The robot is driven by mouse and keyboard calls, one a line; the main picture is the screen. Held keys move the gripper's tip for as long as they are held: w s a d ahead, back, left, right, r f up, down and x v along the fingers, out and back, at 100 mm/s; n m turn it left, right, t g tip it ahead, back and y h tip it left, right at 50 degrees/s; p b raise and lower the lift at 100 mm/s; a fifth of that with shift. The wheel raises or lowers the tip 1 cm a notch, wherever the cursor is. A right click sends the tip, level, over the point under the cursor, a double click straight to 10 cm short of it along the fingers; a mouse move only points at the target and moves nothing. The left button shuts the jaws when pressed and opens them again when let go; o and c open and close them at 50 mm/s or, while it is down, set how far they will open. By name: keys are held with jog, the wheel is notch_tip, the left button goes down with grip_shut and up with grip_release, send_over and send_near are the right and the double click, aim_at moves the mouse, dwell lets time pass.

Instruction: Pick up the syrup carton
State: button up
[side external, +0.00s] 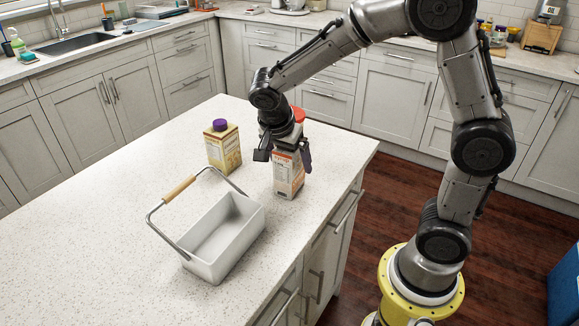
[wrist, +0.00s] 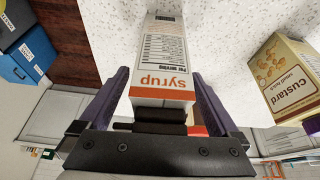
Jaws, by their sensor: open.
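The syrup carton (side external: 288,175) stands upright on the white speckled island top, near its right edge. It is white and orange, with "syrup" printed on it. The wrist view shows the syrup carton (wrist: 165,75) between my two fingers, with gaps visible on both sides. My gripper (side external: 283,157) is open around the upper part of the carton, one finger on each side. In the wrist view my gripper (wrist: 165,100) has its fingers spread wide. The carton's top is partly hidden by the gripper.
A yellow custard carton (side external: 223,147) with a purple cap stands to the left of the syrup carton, and it also shows in the wrist view (wrist: 290,80). A white basket (side external: 222,240) with a wooden-grip handle stands in front. The island's left part is clear.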

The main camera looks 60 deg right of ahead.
grip_shut()
jog(key=shift+r, duration=0.1)
dwell(0.3)
jog(key=shift+w, duration=0.1)
